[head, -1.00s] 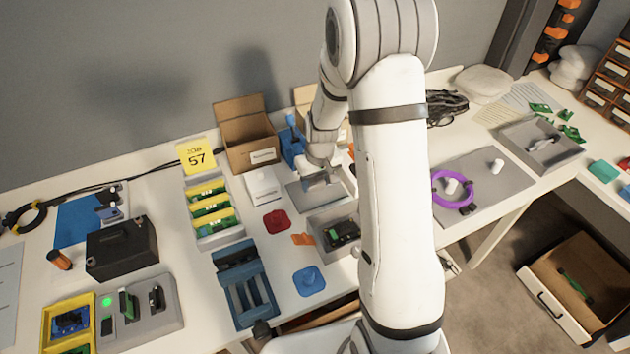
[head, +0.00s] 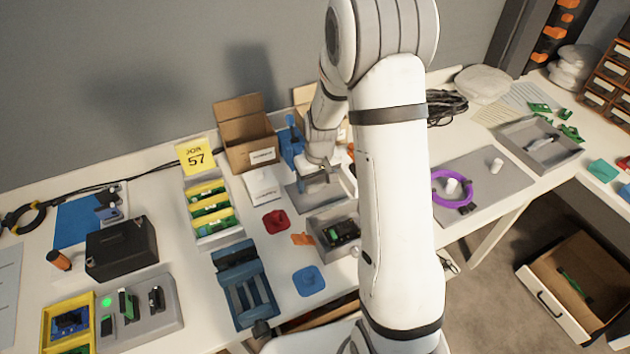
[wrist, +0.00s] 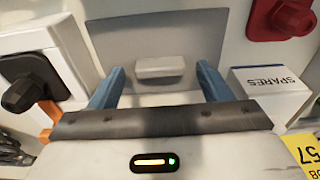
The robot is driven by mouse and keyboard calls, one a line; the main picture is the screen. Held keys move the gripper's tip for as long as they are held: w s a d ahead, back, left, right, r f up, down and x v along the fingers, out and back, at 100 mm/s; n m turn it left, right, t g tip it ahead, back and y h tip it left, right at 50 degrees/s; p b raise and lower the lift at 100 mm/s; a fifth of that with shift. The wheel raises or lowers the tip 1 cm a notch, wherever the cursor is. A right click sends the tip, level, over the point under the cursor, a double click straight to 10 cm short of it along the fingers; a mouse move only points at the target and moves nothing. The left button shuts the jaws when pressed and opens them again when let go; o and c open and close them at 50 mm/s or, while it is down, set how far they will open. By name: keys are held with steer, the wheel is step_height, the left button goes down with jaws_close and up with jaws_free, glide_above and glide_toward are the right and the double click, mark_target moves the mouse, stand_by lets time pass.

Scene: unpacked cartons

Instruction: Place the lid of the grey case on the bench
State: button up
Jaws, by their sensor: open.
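The lid, a flat grey plate, lies on the bench behind the open grey case (head: 318,243); its near part shows in the head view (head: 309,198). In the wrist view the lid (wrist: 115,42) fills the upper middle, with a pale block handle (wrist: 160,67) on it. My gripper (head: 322,178) is over the lid. Its two blue fingers (wrist: 160,72) are spread wide on either side of the handle, with clear gaps and nothing between them. The case holds a dark and green part. My gripper hides some of the lid in the head view.
A white SPARES box (wrist: 268,85) stands close beside one finger, and a red part (head: 276,221) lies near the lid. An open cardboard carton (head: 246,140) stands behind. A blue knobbed part (head: 308,280) lies in front.

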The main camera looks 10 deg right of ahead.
mark_target(319, 195)
step_height(319, 195, up, 12)
steer(key=s+f, duration=0.1)
steer(key=s+r+m, duration=0.1)
steer(key=s+r, duration=0.4)
steer(key=s, duration=0.6)
steer(key=s+r+m+t, duration=0.1)
steer(key=s+r, duration=0.4)
steer(key=s, duration=0.6)
steer(key=shift+s+r, duration=0.15)
steer(key=shift+s, duration=0.05)
steer(key=shift+a, duration=0.1)
steer(key=shift+r, duration=0.15)
